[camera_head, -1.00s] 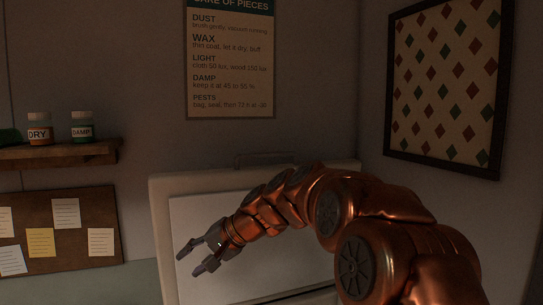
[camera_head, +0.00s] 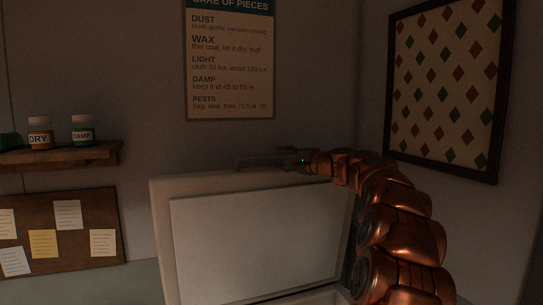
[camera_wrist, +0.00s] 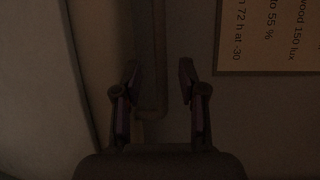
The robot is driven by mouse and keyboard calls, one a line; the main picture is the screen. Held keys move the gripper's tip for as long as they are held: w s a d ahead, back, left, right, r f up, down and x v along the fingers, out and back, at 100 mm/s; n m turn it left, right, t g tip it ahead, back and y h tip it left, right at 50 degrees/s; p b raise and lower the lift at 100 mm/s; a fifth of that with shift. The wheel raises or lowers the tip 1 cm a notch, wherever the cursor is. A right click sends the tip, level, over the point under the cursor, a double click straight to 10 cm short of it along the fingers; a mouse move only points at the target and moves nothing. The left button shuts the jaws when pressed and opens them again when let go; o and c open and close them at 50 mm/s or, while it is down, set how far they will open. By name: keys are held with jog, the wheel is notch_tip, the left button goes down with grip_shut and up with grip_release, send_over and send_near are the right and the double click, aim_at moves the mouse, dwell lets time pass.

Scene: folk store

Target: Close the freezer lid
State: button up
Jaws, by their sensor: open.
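The freezer lid (camera_head: 255,235) stands raised, with its pale inner panel facing me in the head view. A thin bar handle (camera_wrist: 159,45) runs along its top edge; in the wrist view it lies between the two fingers. My gripper (camera_head: 262,160) reaches left from the arm, just above the lid's top edge at the handle. Its fingers (camera_wrist: 157,75) are apart, one on each side of the bar, and I cannot tell whether they touch it. The lid's edge (camera_wrist: 88,65) shows at the left of the wrist view. My arm hides the lid's right side.
A wall poster (camera_head: 231,60) hangs behind the lid, close above the gripper. A framed diamond pattern (camera_head: 447,85) hangs on the right wall. A shelf (camera_head: 60,153) with jars and a pinboard (camera_head: 75,260) are at the left. Part of the freezer body (camera_head: 325,297) shows below.

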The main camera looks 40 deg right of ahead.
aim_at(273, 157)
jog(key=shift+w+a+f+p, duration=0.15)
jog(key=shift+w+p, duration=0.1)
jog(key=shift+w, duration=0.65)
jog(key=shift+w+a+r+p, duration=0.15)
jog(key=shift+w+p, duration=0.15)
jog(key=shift+w, duration=0.6)
jog(key=shift+w+a+f+p, duration=0.15)
jog(key=shift+w+p, duration=0.1)
jog(key=shift+w, duration=0.65)
jog(key=shift+c, duration=0.2)
grip_shut()
